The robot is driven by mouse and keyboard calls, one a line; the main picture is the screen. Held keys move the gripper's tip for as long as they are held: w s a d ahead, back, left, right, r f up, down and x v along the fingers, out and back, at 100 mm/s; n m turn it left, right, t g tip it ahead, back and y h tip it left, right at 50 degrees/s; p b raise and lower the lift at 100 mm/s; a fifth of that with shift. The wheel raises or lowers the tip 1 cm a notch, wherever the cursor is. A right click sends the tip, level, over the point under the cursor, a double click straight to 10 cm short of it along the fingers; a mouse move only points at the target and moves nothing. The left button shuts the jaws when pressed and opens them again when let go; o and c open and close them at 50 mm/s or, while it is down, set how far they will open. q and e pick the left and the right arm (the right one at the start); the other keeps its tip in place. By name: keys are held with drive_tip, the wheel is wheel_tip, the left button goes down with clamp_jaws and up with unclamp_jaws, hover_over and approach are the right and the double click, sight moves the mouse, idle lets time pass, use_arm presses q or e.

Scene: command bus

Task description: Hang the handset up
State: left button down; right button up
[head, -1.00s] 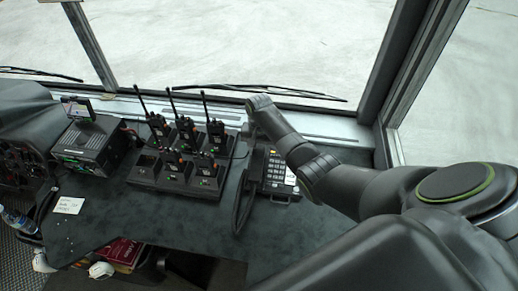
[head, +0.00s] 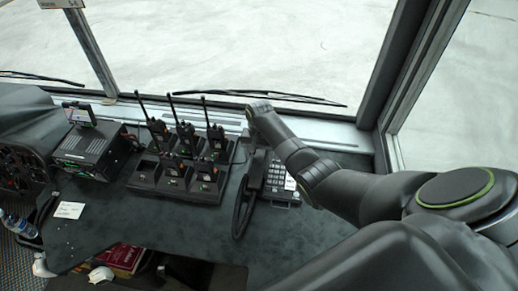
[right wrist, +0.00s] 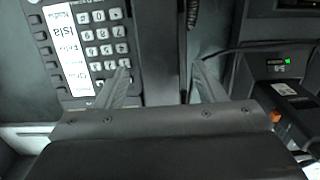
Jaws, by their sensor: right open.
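The desk phone (head: 283,182) stands on the dark desk, with its keypad (right wrist: 92,45) and white label strip showing in the right wrist view. The black handset (head: 257,170) lies along the phone's left side in the head view. In the right wrist view the handset (right wrist: 164,50) runs lengthwise between my fingers. I cannot tell whether it sits fully in its cradle. My right gripper (right wrist: 161,68) is open, one finger on each side of the handset, with no clear contact. In the head view my arm largely hides the gripper.
A charger tray (head: 147,182) with several upright radios stands left of the phone, close to my gripper; it also shows in the right wrist view (right wrist: 240,80). A looped black cord (head: 240,210) lies in front of it. The desk front (head: 170,225) is clear.

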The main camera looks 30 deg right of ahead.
wheel_tip(320, 180, up, 18)
drive_tip(key=p, duration=0.2)
drive_tip(key=shift+w+d+f, duration=0.15)
drive_tip(key=shift+w+f, duration=0.05)
drive_tip(key=shift+f, duration=0.05)
drive_tip(key=shift+f, duration=0.1)
